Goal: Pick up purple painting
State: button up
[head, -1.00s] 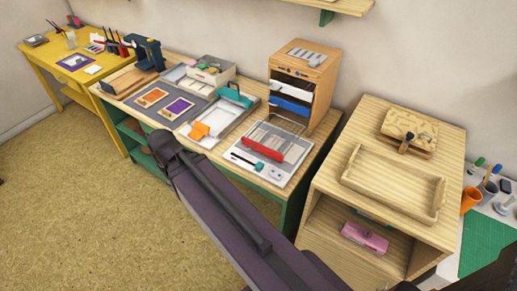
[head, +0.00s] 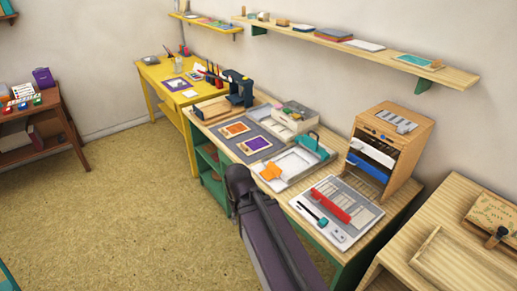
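A purple square picture with a pale border (head: 255,145) lies flat on a dark grey mat (head: 226,145) on the green-legged workbench. An orange square picture (head: 234,130) lies beside it on the same mat. A purple sheet with a white shape on it (head: 175,84) also lies on the yellow table; I cannot tell for certain which one is the painting. My arm reaches up from the bottom middle in front of the workbench. My gripper cannot be made out.
An orange piece (head: 271,172) and trays lie right of the mat. A red-barred board (head: 330,202) and wooden drawer cabinet (head: 403,132) stand further right. A dark press (head: 239,88) stands behind the mat. The floor (head: 120,210) at left is clear.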

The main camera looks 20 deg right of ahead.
aim_at(252, 146)
jog(key=k, duration=0.65)
jog(key=u, duration=0.4)
jog(key=i, duration=1.7)
jog(key=z, duration=0.55)
